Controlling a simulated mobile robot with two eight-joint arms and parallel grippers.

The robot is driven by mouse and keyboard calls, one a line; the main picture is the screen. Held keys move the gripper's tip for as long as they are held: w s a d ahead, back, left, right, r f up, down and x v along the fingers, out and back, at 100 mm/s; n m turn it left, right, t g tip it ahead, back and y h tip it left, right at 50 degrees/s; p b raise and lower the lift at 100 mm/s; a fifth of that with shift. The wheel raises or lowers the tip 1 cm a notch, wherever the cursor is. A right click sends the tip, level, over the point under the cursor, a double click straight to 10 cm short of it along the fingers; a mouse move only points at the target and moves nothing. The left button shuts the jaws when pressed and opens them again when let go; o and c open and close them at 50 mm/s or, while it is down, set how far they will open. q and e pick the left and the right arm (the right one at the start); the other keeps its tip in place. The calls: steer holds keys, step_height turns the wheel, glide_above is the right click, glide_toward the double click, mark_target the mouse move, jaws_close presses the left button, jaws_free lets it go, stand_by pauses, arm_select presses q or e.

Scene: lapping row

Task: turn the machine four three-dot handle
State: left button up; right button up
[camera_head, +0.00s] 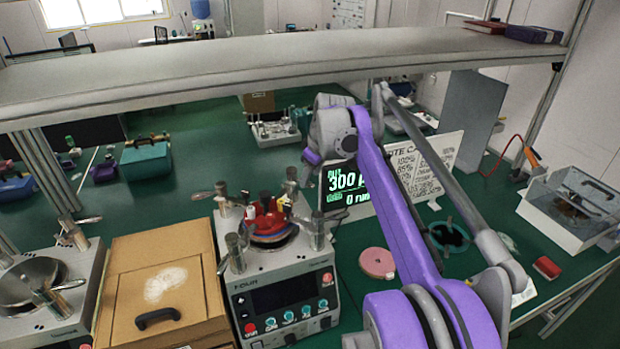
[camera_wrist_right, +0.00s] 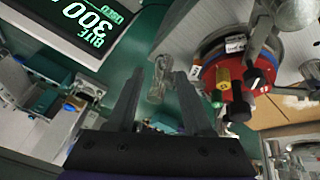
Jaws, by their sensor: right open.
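Machine four (camera_head: 262,285) is a white unit with a dark screen, coloured buttons and the word "FOUR" on its front. Grey metal lever handles stand around its red and blue round head (camera_head: 268,222). These include a back right handle (camera_head: 291,183) and a front right handle (camera_head: 318,230). I cannot make out dot marks on any handle. My right gripper (camera_head: 313,157) is above the machine's back right side. In the right wrist view its jaws are open, with a metal handle end (camera_wrist_right: 158,78) appearing between the fingertips; contact is unclear. My left gripper is out of view.
A long grey shelf (camera_head: 290,65) spans above the bench. A lit display board (camera_head: 348,190) stands behind and right of the machine. A cardboard box (camera_head: 160,285) is close on its left. A pink disc (camera_head: 377,262) and a clear case (camera_head: 572,208) lie to the right.

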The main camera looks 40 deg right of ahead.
steer(key=v, duration=0.8)
steer(key=shift+r, duration=0.3)
steer(key=shift+s+a+f, duration=0.1)
steer(key=shift+s+f, duration=0.05)
steer(key=shift+s, duration=0.05)
